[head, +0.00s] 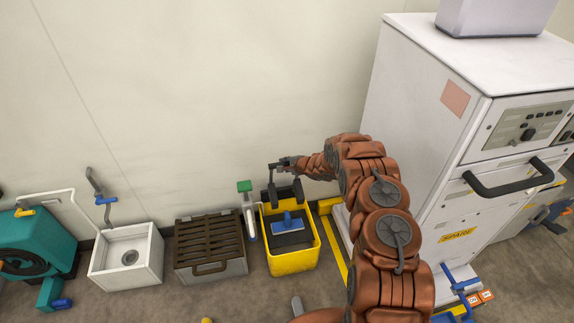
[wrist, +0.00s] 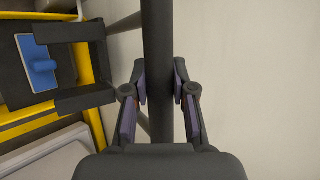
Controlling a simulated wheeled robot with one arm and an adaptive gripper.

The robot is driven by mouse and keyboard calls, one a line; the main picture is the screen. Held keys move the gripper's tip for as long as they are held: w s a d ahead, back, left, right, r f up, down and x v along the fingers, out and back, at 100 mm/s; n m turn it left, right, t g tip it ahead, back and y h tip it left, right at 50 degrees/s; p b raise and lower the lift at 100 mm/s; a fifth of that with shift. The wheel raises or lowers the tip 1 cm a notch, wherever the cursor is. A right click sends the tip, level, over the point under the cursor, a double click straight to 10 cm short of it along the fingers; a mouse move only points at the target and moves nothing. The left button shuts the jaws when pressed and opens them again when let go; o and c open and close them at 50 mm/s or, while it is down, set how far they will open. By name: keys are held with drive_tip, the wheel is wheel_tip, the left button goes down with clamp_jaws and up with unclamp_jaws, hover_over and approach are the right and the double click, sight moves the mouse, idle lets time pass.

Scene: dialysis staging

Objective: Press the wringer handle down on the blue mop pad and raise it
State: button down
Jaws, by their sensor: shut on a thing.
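The yellow mop bucket (head: 293,264) stands on the floor against the wall, with a dark wringer inside it. The blue mop pad (head: 288,221) lies in the wringer; it also shows at the upper left of the wrist view (wrist: 38,62). The wringer handle (wrist: 157,28) is a dark round bar above the back of the bucket. My gripper (head: 287,163) is up at the handle, near the wall. In the wrist view my gripper (wrist: 160,84) has its two fingers on either side of the bar, shut on it. The handle appears raised, clear above the pad.
Left of the bucket are a green-topped post (head: 245,187), a slatted grey crate (head: 210,268), a white sink box (head: 150,255) and a teal machine (head: 38,236). A tall white cabinet (head: 415,100) stands close on the right. Yellow floor tape (head: 336,247) runs beside the bucket.

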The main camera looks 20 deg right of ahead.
drive_tip(key=shift+a, duration=0.15)
drive_tip(key=c, duration=0.9)
unclamp_jaws()
drive_tip(key=shift+s+r, duration=0.1)
drive_tip(key=shift+s+d+r, duration=0.4)
drive_tip(key=v, duration=1)
drive_tip(key=shift+s+d+r, duration=0.1)
drive_tip(key=shift+s+r, duration=0.1)
drive_tip(key=shift+s, duration=0.05)
drive_tip(key=shift+c, duration=0.6)
